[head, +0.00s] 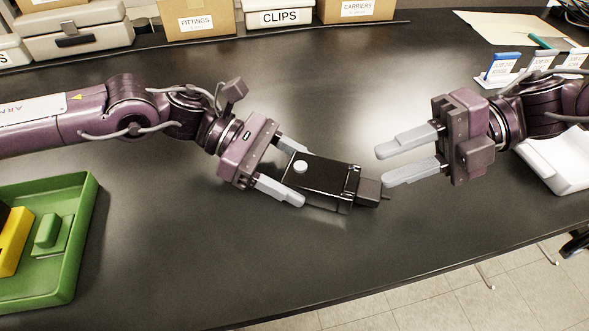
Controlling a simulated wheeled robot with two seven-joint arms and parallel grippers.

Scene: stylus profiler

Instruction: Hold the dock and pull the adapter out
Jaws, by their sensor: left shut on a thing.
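The dock (323,177) is a black box with a round white button on top, lying on the dark table in the middle of the head view. The adapter (368,189) is a small dark block at the dock's right end, with a short thin tip pointing right. It looks seated against the dock. My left gripper (290,172) is shut on the dock's left part, one finger on each side. My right gripper (381,167) is open and empty, its fingers pointing left, just right of the adapter and apart from it.
A green tray (84,232) with green and yellow pieces stands at the left. A white holder (558,160) lies at the right. Small labelled cards (503,66) stand behind my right arm. Boxes marked FITTINGS, CLIPS (280,17) and CARRIERS line the back. The table's front middle is clear.

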